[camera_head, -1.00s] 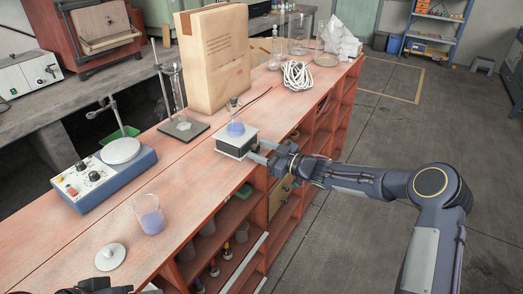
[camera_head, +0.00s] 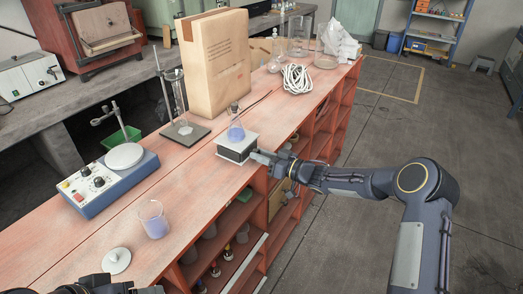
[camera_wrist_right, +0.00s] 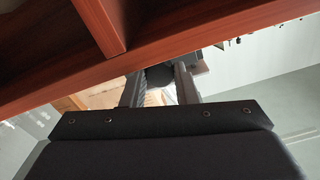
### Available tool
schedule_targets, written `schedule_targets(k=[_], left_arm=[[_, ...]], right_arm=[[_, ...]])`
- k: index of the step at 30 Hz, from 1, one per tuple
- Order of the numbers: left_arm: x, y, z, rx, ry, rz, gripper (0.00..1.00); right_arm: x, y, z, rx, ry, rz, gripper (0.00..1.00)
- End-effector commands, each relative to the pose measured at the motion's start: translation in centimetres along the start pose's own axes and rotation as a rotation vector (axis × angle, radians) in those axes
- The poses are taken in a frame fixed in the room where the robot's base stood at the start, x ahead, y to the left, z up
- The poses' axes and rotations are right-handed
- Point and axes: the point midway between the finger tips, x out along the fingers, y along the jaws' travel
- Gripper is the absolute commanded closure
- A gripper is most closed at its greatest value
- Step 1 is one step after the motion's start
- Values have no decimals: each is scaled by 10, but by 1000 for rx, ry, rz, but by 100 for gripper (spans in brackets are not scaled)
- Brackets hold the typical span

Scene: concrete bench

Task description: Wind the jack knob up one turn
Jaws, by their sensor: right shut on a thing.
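The lab jack (camera_head: 237,147), a small platform with a pale top plate and dark sides, stands near the front edge of the bench. A conical flask (camera_head: 236,130) with blue liquid stands upright on it. My right gripper (camera_head: 259,155) is at the jack's right side, shut on the jack knob. In the right wrist view the dark round knob (camera_wrist_right: 160,76) sits between the two fingers. In the head view the fingers hide the knob. My left gripper (camera_head: 105,287) shows only in part at the bottom left edge; its fingers cannot be made out.
A cardboard box (camera_head: 215,62) stands behind the jack. Coiled white rope (camera_head: 297,78) lies farther back.

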Motion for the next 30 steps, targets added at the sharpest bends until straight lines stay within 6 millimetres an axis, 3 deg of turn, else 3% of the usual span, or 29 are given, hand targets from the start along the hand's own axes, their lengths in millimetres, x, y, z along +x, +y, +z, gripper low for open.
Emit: schedule_targets(k=[11,12,17,26,30], left_arm=[[-2,1,-1,0,-1,0,39],[-2,1,-1,0,-1,0,39],[-2,1,-1,0,-1,0,39],[-2,1,-1,0,-1,0,39],[1,0,0,0,-1,0,39]], right_arm=[[0,0,0,64,2,0,96],[0,0,0,63,2,0,71],[0,0,0,62,1,0,51],[-2,1,0,62,1,0,51],[-19,2,1,61,0,2,51]])
